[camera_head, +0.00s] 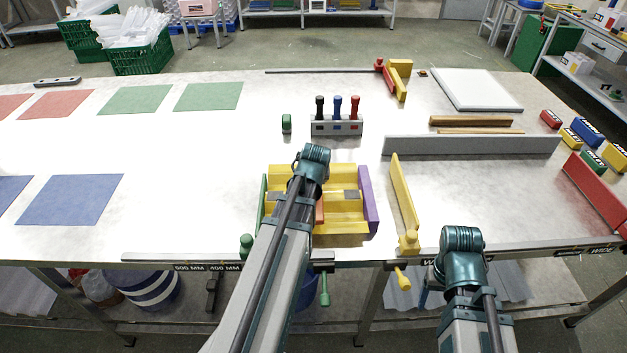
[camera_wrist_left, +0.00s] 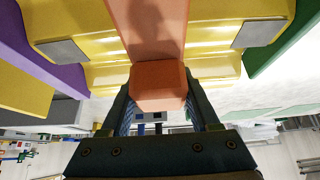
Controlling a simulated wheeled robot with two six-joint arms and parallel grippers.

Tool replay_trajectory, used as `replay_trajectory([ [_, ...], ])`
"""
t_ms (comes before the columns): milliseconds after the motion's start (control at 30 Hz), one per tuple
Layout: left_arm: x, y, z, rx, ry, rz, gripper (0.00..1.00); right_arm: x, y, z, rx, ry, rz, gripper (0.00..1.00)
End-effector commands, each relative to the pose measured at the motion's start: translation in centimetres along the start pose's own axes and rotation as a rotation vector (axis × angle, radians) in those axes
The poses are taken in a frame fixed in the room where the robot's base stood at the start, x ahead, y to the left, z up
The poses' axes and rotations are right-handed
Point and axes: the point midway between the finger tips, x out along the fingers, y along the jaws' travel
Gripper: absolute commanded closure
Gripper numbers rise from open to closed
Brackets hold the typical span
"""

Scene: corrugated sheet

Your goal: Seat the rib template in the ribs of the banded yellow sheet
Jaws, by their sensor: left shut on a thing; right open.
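The banded yellow sheet (camera_head: 345,222) lies on the table in the head view, with a green piece at its left and a purple piece (camera_head: 368,200) at its right. It also shows in the left wrist view (camera_wrist_left: 100,72) with grey bands. The orange rib template (camera_wrist_left: 155,30) lies over the middle of the sheet. My left gripper (camera_wrist_left: 158,105) is shut on the template's orange block handle. Whether its underside touches the ribs is hidden. In the head view my left arm covers most of the template. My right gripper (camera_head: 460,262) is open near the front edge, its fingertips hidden.
A yellow bar (camera_head: 403,195) with a knob stands right of the sheet. A grey rail (camera_head: 470,145) and a red rail (camera_head: 595,192) bound a bare area at the right. A rack with several coloured-handled tools (camera_head: 337,127) stands behind the sheet.

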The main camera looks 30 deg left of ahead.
Motion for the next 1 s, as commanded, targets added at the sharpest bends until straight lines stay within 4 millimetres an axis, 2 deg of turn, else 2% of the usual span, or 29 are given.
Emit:
replay_trajectory([
  [33, 0.69, 0.0, 0.44, 0.0, 0.0, 0.0, 1.0, 0.82, -0.08, -0.05, 0.0, 0.0, 0.0, 0.29],
  [167, 1.13, 0.0, 0.72, 0.0, 0.0, 0.0, 1.0, 1.33, -0.13, -0.08, 0.0, 0.0, 0.0, 0.29],
  [967, 1.53, 0.0, 0.97, 0.0, 0.0, 0.0, 1.0, 1.8, -0.17, -0.11, 0.0, 0.0, 0.0, 0.29],
  [1000, 1.44, 0.0, 0.92, 0.0, 0.0, 0.0, 0.31, 1.7, -0.16, -0.1, 0.0, 0.0, 0.0, 0.29],
])
